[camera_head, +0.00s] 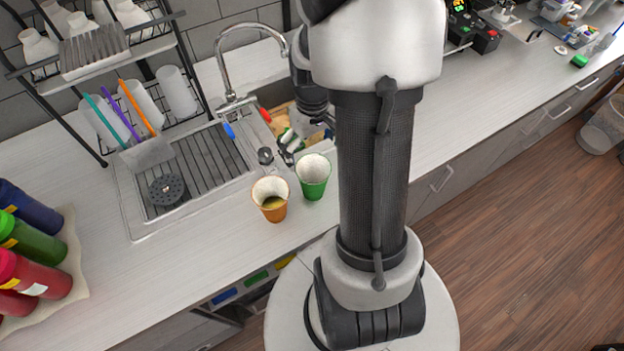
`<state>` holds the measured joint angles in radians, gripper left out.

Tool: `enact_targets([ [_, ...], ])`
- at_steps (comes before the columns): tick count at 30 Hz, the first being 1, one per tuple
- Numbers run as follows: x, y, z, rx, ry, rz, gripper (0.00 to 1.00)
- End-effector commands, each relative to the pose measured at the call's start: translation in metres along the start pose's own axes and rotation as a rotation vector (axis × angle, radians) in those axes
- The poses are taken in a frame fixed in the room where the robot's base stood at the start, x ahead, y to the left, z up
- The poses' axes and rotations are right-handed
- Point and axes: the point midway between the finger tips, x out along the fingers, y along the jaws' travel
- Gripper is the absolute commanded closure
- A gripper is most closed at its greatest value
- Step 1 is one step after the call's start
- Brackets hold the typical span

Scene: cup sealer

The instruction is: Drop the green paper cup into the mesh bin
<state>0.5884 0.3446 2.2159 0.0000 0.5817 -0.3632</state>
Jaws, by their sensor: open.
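The green paper cup (313,179) stands upright on the white counter, just in front of the sink. It looks empty, with a white inside. My gripper (279,152) is over the front edge of the sink, behind and slightly left of the green cup. Its dark fingers are apart and hold nothing; my arm hides part of it. The mesh bin (604,127) is a pale, see-through bin on the wooden floor at the far right, partly cut off by the picture edge.
The faucet (222,60) and a dish rack (100,65) stand behind. Several bottles (32,245) are at left.

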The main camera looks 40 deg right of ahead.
Motion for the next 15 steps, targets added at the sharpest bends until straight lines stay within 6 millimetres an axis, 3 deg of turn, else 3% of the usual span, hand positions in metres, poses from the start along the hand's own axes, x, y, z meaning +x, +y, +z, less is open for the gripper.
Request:
enact_targets([
  [3, 0.021, 0.0, 0.001, 0.0, -0.004, -0.001, 0.02],
  [11, 0.039, 0.0, 0.001, 0.0, -0.002, -0.001, 0.02],
  [15, 0.061, 0.002, 0.003, 0.001, -0.004, -0.002, 0.02],
])
